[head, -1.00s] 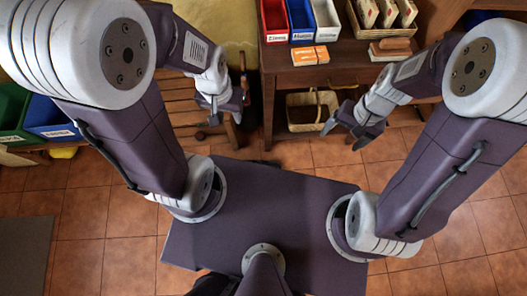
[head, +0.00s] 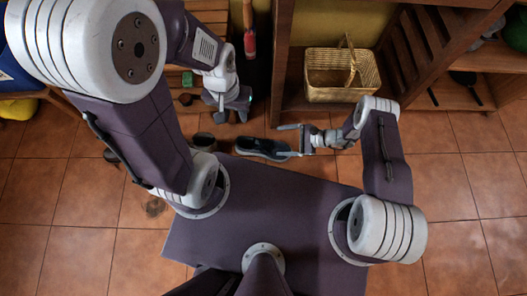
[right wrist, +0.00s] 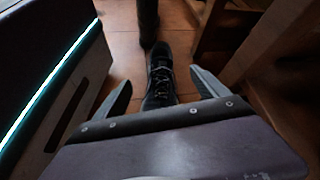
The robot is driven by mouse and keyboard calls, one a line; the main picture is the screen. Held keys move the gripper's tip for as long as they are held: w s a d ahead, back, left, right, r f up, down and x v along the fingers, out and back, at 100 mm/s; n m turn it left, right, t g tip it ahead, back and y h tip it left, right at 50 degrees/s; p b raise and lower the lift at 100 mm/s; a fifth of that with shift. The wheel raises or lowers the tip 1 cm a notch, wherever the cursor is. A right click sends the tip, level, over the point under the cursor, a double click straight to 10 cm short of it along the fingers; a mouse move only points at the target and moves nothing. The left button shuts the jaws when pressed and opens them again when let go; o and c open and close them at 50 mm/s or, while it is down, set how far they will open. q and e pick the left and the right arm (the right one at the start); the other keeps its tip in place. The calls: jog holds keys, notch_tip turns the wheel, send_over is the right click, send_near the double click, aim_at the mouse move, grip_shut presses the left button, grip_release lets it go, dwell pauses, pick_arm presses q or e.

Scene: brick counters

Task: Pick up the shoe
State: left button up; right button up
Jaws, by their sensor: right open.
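A dark shoe (head: 262,148) with a pale sole edge lies on the tiled floor just in front of my base, its length running left to right in the head view. My right gripper (head: 286,141) is open at the shoe's right end, its fingers pointing left. In the right wrist view the laced shoe (right wrist: 160,78) lies straight ahead between the two spread fingers (right wrist: 162,95), with floor visible on both sides. My left gripper (head: 232,114) is up and to the left of the shoe, with its fingertips apart and nothing seen between them.
A wicker basket (head: 341,75) stands on a low shelf behind my right gripper. Wooden shelving (head: 440,60) fills the back right. Dark round items (head: 203,139) are left of the shoe. The tiled floor (head: 450,190) on the right is clear.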

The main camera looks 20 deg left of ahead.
aim_at(273, 149)
jog(key=shift+m+t+y, duration=0.3)
jog(key=shift+m+t, duration=0.2)
jog(key=shift+m, duration=0.1)
jog(key=f, duration=0.2)
jog(key=f+b, duration=0.1)
jog(key=f, duration=0.3)
jog(key=shift+s+a+f, duration=0.1)
jog(key=shift+s+a, duration=0.1)
jog(key=shift+a, duration=0.1)
jog(key=b+x, duration=0.2)
jog(key=x, duration=0.1)
jog(key=shift+f+b, duration=0.15)
jog(key=shift+b, duration=0.15)
jog(key=shift+a, duration=0.4)
jog(key=b+x, duration=0.4)
jog(key=x, duration=0.1)
jog(key=shift+d+f, duration=0.15)
jog(key=shift+f, duration=0.2)
pick_arm(q)
notch_tip(273, 149, down, 10)
pick_arm(e)
jog(key=shift+w+r, duration=0.1)
jog(key=shift+r, duration=0.05)
